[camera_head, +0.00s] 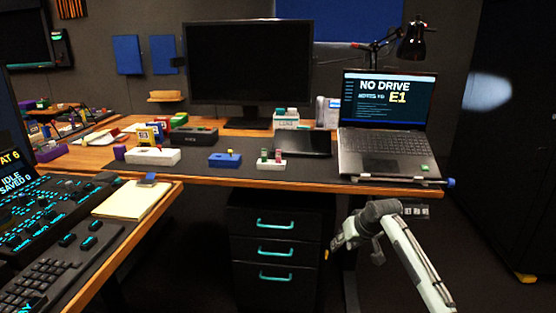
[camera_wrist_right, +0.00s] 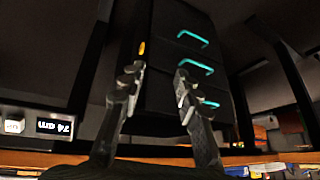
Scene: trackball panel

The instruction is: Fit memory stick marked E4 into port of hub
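Several small coloured sticks stand on the desk; no E4 mark is readable. A white block (camera_head: 271,165) holds green and red pieces. A blue block (camera_head: 224,161) has a small yellow piece on top. A longer white block (camera_head: 152,157) lies further left. I cannot tell which block is the hub, and no port is clear. My right gripper (camera_head: 358,241) is in front of and below the desk edge, away from these blocks. In the right wrist view its fingers (camera_wrist_right: 157,84) are apart with nothing between them. My left gripper is not in view.
An open laptop (camera_head: 388,145) reads "NO DRIVE" and "E1". A monitor (camera_head: 250,70) stands at the back. A black drawer cabinet (camera_head: 276,245) with teal handles is under the desk (camera_head: 330,186). A notepad (camera_head: 132,200) and console (camera_head: 50,225) fill the left.

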